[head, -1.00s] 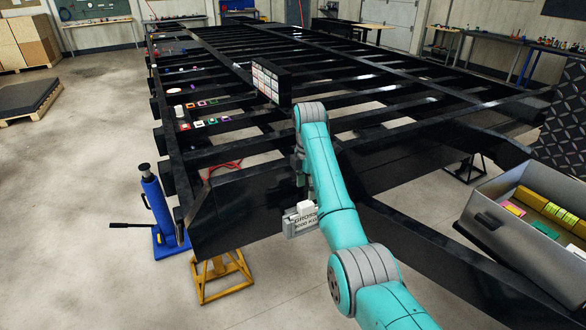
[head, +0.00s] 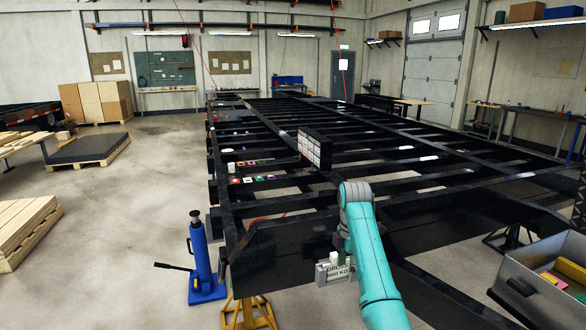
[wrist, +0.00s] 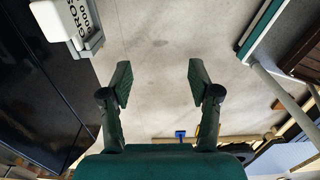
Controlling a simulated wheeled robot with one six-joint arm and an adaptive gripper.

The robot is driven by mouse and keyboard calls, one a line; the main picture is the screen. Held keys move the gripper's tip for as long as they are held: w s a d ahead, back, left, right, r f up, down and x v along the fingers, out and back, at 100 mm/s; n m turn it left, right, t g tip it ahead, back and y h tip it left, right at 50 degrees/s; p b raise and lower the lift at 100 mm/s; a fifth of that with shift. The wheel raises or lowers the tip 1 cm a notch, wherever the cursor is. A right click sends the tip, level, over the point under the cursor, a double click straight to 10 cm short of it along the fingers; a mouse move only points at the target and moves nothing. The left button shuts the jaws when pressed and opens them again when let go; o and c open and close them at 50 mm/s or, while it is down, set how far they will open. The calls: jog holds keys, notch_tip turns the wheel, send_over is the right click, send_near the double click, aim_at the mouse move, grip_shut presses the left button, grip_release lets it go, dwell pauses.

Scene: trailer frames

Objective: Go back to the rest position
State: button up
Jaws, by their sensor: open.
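My gripper (wrist: 158,85) is open and empty in the wrist view, its two green fingers spread apart with bare floor beyond them. In the head view my teal arm reaches forward at the lower middle, and the gripper itself is hidden behind it.
A blue jack (head: 201,260) stands left of the frame, and a yellow stand (head: 247,313) is under its near corner. A grey bin (head: 548,275) with yellow and pink items is at the right. Stacked planks (head: 25,228) lie far left. Floor between planks and jack is clear.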

jog(key=s+d+f+m+t, duration=0.1)
jog(key=s+f+m+t, duration=0.3)
jog(key=f, duration=0.9)
jog(key=s+f+m+g, duration=0.1)
jog(key=s+f, duration=0.4)
jog(key=f, duration=0.8)
jog(key=s+d+f+m+t, duration=0.1)
jog(key=s+f+m+t, duration=0.15)
jog(key=s+f, duration=0.55)
jog(key=s+f+m+t, duration=0.2)
jog(key=s+f+m, duration=0.15)
jog(key=s, duration=0.85)
jog(key=s+r+m+t, duration=0.2)
jog(key=s+r, duration=0.1)
jog(key=s, duration=0.8)
jog(key=s+r+m+t, duration=0.1)
jog(key=s+r+m, duration=0.15)
jog(key=s, duration=0.85)
jog(key=s+r+m+t, duration=0.2)
jog(key=s+r+m, duration=0.1)
jog(key=s+r, duration=0.5)
jog(key=s+d+r+m+t, duration=0.1)
jog(key=s+r+m+t, duration=0.1)
jog(key=s+r, duration=0.6)
notch_tip(320, 180, up, 7)
jog(key=shift+f+m, duration=0.1)
jog(key=shift+m, duration=0.45)
jog(key=shift+d, duration=0.15)
